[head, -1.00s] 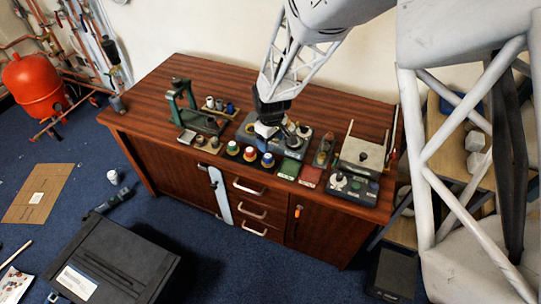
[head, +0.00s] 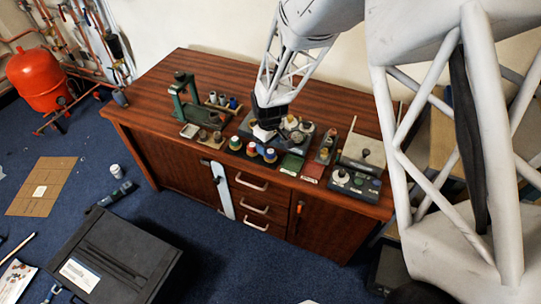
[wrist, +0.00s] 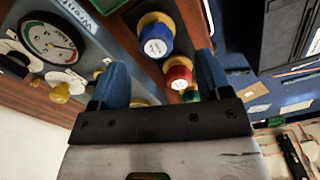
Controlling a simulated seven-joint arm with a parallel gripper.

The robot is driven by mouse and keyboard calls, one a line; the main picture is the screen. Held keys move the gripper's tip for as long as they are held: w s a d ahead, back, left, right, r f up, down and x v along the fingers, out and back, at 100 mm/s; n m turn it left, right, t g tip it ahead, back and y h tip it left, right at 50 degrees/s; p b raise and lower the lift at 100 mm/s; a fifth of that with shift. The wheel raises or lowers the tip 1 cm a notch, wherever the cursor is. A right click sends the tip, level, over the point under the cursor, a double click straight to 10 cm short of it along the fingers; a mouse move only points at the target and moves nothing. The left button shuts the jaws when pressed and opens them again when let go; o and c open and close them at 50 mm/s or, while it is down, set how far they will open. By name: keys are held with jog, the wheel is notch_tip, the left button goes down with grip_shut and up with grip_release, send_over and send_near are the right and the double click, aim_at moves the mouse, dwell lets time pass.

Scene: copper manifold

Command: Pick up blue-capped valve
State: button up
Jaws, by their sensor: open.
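The blue-capped valve (head: 270,155) stands at the right end of a short row at the front of the wooden bench. In the wrist view its blue cap (wrist: 155,40) with a white label sits on a yellow base, ahead of the gap between my fingers. My gripper (wrist: 163,72) is open, with two blue fingers apart and nothing held. In the head view my gripper (head: 263,133) hangs just behind the row, close to the caps. The red-capped valve (wrist: 178,72) shows between the fingers, nearer the right one, and the green-capped valve (wrist: 191,95) is partly hidden.
A device with a round gauge (wrist: 50,42) stands beside the row. A green stand (head: 182,97) is to the left on the bench (head: 150,85), and a grey box with knobs (head: 353,182) is to the right. The bench's front edge lies just before the row.

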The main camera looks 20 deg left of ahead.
aim_at(271, 151)
dwell(0.3)
jog(key=shift+w+d+f, duration=0.1)
jog(key=shift+f, duration=1.2)
jog(key=shift+w+d+f, duration=0.1)
jog(key=shift+f, duration=1.2)
jog(key=c, duration=1.1)
